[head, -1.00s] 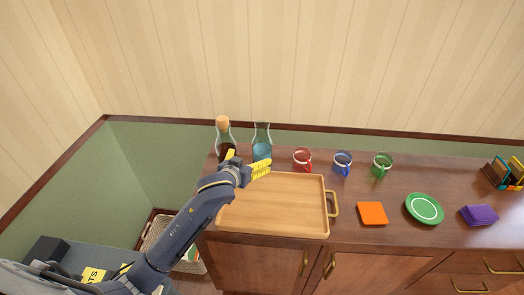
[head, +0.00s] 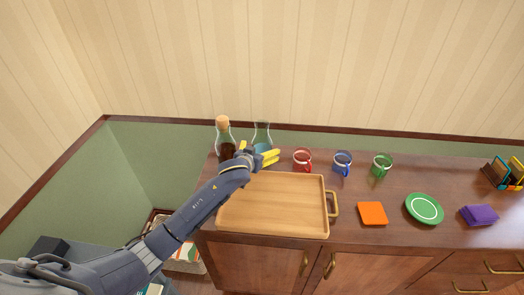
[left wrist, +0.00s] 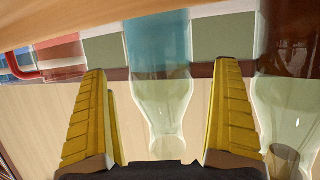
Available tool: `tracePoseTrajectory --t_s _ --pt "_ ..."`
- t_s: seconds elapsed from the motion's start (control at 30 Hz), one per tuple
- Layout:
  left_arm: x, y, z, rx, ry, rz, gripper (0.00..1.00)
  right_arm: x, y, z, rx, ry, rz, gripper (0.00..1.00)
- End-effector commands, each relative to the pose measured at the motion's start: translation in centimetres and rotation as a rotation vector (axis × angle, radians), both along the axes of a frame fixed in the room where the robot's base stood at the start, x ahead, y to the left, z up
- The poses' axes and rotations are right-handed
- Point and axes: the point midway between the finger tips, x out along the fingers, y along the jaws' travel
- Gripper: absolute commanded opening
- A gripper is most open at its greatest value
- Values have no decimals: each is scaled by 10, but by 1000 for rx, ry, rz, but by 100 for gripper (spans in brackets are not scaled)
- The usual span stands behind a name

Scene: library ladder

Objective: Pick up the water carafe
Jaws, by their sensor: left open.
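The water carafe (head: 261,132) is clear glass with blue water. It stands upright at the back left of the cabinet top, its lower part partly hidden by my left gripper. My left gripper (head: 259,151) is open and empty in front of it. In the left wrist view, where the scene appears upside down, the carafe (left wrist: 158,62) lies between the two yellow fingers (left wrist: 163,68), with a visible gap on each side. I cannot tell how deep it sits between them. My right gripper is not in view.
A corked bottle (head: 224,131) of dark liquid stands close left of the carafe. A red mug (head: 302,158), blue mug (head: 342,161) and green mug (head: 382,164) stand to the right. A wooden tray (head: 275,205) lies in front, partly under my arm. The wall is close behind.

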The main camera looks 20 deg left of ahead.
Motion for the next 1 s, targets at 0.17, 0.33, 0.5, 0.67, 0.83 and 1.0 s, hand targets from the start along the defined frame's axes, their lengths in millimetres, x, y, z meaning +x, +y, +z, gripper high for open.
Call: tracePoseTrajectory --t_s 0.17,0.33,0.5,0.67,0.83,1.0 --pt "18 0 -8 3 1 1 97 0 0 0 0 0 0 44" --pt "26 -1 -12 1 1 1 97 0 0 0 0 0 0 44" --pt "27 -1 -12 1 1 1 97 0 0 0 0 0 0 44" --pt "27 -1 -12 1 1 1 92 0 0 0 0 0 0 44" --pt "27 -1 -12 1 0 1 72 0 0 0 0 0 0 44" --pt "27 -1 -12 1 0 1 52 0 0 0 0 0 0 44"
